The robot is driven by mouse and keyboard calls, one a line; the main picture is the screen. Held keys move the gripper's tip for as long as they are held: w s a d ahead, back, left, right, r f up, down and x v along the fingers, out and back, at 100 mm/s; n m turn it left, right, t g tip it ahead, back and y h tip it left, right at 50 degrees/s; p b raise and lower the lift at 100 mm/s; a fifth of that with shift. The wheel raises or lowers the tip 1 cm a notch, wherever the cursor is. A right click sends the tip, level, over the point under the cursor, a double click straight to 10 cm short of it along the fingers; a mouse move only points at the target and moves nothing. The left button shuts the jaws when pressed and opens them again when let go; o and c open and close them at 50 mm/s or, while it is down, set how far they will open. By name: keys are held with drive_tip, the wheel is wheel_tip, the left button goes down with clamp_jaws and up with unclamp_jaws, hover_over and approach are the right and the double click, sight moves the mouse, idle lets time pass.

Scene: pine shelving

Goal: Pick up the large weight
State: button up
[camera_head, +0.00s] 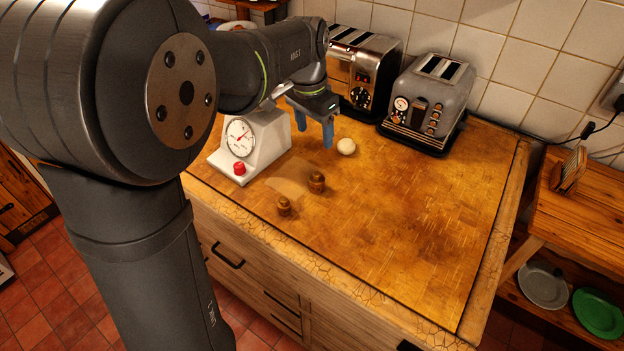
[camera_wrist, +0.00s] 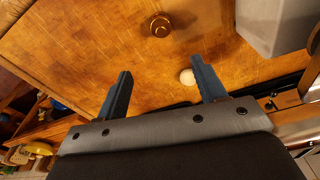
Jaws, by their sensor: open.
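The large weight (camera_head: 317,182) is a brass-brown knobbed piece standing upright on the wooden worktop. A smaller weight (camera_head: 284,206) of the same kind stands in front of it, to the left. My gripper (camera_head: 315,138) is open and empty, above the worktop behind the large weight and to the right of the scale. In the wrist view my gripper (camera_wrist: 160,68) has its two blue fingers spread. One brass weight, which appears to be the large one (camera_wrist: 159,25), lies beyond the fingertips, clear of both.
A white scale (camera_head: 262,148) with a dial and red knob stands left of the weights. A pale ball (camera_head: 346,146) lies near the right finger. Two toasters (camera_head: 365,70) (camera_head: 430,100) stand along the tiled wall. The worktop (camera_head: 410,220) to the right is clear.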

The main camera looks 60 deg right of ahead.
sight(317, 173)
drive_tip(key=f, duration=0.4)
drive_tip(key=d+f, duration=0.1)
drive_tip(key=f, duration=0.7)
drive_tip(key=shift+s+d, duration=0.1)
drive_tip(key=shift+d, duration=0.05)
wheel_tip(317, 173, down, 5)
drive_tip(key=shift+d+f, duration=0.15)
clamp_jaws()
